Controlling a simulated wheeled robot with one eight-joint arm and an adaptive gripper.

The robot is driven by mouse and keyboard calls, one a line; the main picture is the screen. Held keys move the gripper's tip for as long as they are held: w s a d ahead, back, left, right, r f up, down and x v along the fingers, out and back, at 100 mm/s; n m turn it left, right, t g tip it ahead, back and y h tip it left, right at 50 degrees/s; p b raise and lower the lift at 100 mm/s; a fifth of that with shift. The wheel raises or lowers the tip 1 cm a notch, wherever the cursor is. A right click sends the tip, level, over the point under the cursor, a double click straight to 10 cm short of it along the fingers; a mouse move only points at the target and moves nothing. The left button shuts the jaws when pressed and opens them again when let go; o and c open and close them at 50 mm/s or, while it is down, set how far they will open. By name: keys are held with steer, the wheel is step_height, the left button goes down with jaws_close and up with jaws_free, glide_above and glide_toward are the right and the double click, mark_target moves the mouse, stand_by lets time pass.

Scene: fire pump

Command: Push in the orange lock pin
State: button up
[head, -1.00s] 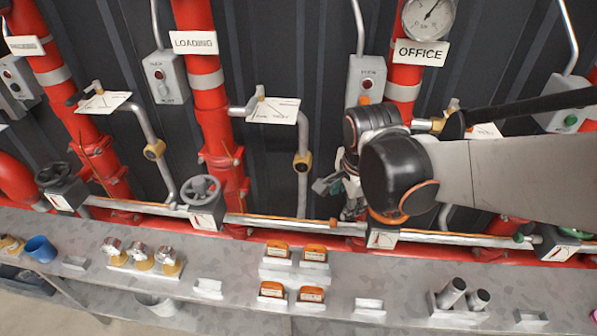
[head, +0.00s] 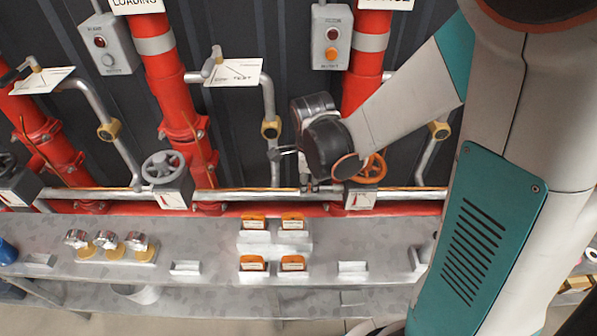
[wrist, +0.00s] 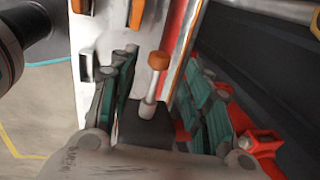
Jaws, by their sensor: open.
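The orange lock pin (wrist: 158,60) shows in the wrist view as an orange head on a pale shaft. It appears between the two teal-padded fingers of my gripper (wrist: 168,75), apart from both pads as far as I can tell. The shaft's lower end meets a dark block. In the head view my gripper (head: 285,153) is small, beside the pipe under the middle control box. The dark wrist hides much of this spot, and I cannot make out the pin there.
An orange handwheel (head: 371,168) is right of my wrist, and a grey handwheel (head: 164,167) farther left. A horizontal pipe (head: 245,196) runs above the grey bench (head: 205,240), which holds several orange-topped blocks (head: 292,221). My arm covers the right side.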

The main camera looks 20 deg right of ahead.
steer(key=shift+w+d+f+b, duration=0.1)
steer(key=shift+w+f+b, duration=0.1)
steer(key=shift+f, duration=0.5)
steer(key=shift+w+a+f+b, duration=0.1)
steer(key=shift+f+b, duration=0.15)
steer(key=shift+f, duration=0.5)
steer(key=shift+w+d+f+b, duration=0.1)
steer(key=shift+f+b, duration=0.1)
steer(key=shift+f, duration=0.5)
